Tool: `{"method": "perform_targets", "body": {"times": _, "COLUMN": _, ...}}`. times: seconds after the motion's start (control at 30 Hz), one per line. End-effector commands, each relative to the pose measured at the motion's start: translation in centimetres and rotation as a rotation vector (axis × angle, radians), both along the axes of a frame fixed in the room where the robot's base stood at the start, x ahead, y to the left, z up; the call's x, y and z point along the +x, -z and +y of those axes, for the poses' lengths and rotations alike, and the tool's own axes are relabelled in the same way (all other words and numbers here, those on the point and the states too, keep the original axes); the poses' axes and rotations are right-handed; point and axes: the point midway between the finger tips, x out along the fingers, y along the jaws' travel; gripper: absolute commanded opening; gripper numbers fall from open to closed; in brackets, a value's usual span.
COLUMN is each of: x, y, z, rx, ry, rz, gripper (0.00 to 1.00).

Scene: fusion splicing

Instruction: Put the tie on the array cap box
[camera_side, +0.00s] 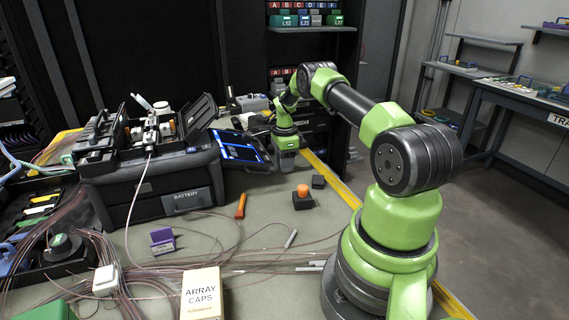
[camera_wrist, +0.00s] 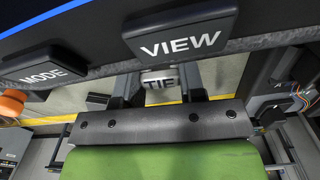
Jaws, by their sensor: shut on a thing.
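The array cap box (camera_side: 201,295) is a cream box with "ARRAY CAPS" printed on it, at the bottom of the side view. My gripper (camera_side: 286,160) is far behind it and to the right, low beside the blue-edged screen. In the wrist view my gripper (camera_wrist: 160,88) has its two dark fingers on either side of the tie (camera_wrist: 160,83), a grey piece lettered "TIE". It is shut on the tie. In the side view the tie is too small or hidden to make out. The box does not show in the wrist view.
The splicer (camera_side: 150,135) stands on a battery case at left, its screen (camera_side: 237,147) close to my gripper. An orange-topped pot (camera_side: 303,196), an orange tool (camera_side: 241,206) and a purple block (camera_side: 162,241) stand on the mat. Loose fibres cross the front.

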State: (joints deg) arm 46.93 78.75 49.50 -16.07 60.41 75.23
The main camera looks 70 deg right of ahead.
Motion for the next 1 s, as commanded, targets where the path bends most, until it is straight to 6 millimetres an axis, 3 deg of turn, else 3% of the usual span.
{"method": "perform_targets", "body": {"times": 0.17, "x": 0.1, "y": -1.6, "z": -0.1, "rx": -0.003, "ry": 0.000, "rz": -0.003, "gripper": 0.12}}
{"method": "perform_targets", "body": {"times": 0.4, "x": 0.1, "y": -6.5, "z": -0.1, "rx": -0.005, "ry": 0.000, "rz": -0.002, "gripper": 0.12}}
{"method": "perform_targets", "body": {"times": 0.6, "x": 0.0, "y": -9.4, "z": -0.1, "rx": -0.003, "ry": 0.001, "rz": 0.002, "gripper": 0.12}}
{"method": "perform_targets", "body": {"times": 0.83, "x": -0.2, "y": -10.1, "z": 0.6, "rx": 0.000, "ry": -0.001, "rz": 0.004, "gripper": 0.12}}
{"method": "perform_targets", "body": {"times": 1.0, "x": -1.1, "y": -10.3, "z": 2.8, "rx": 0.002, "ry": -0.005, "rz": 0.005, "gripper": 0.12}}
